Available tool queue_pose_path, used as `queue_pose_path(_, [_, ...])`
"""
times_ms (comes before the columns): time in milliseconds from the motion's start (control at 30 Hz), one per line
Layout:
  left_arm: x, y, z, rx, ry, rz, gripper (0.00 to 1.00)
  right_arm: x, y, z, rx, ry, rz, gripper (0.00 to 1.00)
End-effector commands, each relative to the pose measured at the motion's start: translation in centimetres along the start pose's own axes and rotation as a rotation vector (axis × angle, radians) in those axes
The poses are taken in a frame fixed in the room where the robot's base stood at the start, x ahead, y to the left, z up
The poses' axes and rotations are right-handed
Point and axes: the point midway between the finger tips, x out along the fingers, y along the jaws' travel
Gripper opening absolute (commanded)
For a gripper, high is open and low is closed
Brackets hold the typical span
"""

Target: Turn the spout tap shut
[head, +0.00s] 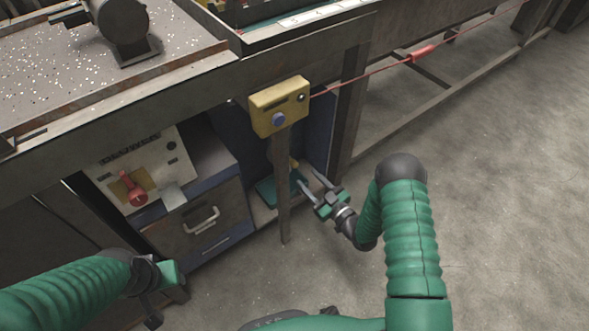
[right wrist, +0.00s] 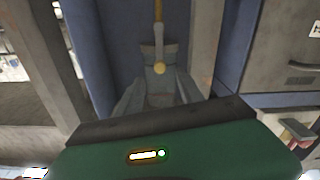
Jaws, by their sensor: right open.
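A small yellow fitting (head: 294,163), which may be the spout tap, shows in the head view in the open bay under the bench, above a green tray (head: 268,190). In the right wrist view a pale upright piece (right wrist: 158,42) with a yellow round end stands ahead, in line with the middle of my gripper. My right gripper (head: 307,177) is open and empty at the mouth of the bay, its fingers pointing in. Whether it touches the fitting cannot be told. My left gripper (head: 160,292) is low at the left, its fingers mostly hidden.
A yellow box (head: 279,106) with a blue button sits on a post (head: 283,190) just left of my right gripper. A red rotary switch (head: 133,190) and a drawer (head: 198,222) are further left. Open floor (head: 500,200) lies to the right.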

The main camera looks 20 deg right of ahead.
Motion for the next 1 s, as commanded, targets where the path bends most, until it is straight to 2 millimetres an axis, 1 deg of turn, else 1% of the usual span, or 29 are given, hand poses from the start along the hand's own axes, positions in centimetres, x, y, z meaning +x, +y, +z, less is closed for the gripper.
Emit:
queue_pose_path(33, [1.1,0.0,0.3,0.000,0.000,0.000,0.36,1.4,-0.1,0.4,-0.003,0.005,-0.001,0.44])
queue_pose_path(100, [1.7,0.0,0.4,0.000,0.000,0.000,0.36,3.2,-0.1,0.3,-0.002,0.005,0.000,0.44])
queue_pose_path(200, [2.5,0.0,0.6,0.000,-0.001,0.000,0.36,5.5,-0.1,0.3,-0.002,0.004,-0.001,0.44])
queue_pose_path(300, [3.0,0.0,0.7,0.000,-0.001,0.000,0.36,7.2,-0.1,0.2,-0.002,0.003,-0.001,0.44])
queue_pose_path(433, [3.2,0.0,0.8,0.000,-0.001,0.000,0.36,8.2,0.0,0.1,-0.001,0.000,0.000,0.44])
queue_pose_path(667, [3.2,0.0,0.8,0.000,0.000,0.000,0.36,8.4,0.0,-0.1,0.000,-0.001,0.001,0.44])
queue_pose_path(700, [3.2,0.0,0.8,0.000,0.000,0.000,0.36,8.4,0.0,0.0,0.000,-0.001,0.000,0.43])
queue_pose_path(1000, [3.2,0.0,0.8,0.000,0.000,0.000,0.36,8.3,0.0,0.0,0.000,-0.001,0.000,0.04])
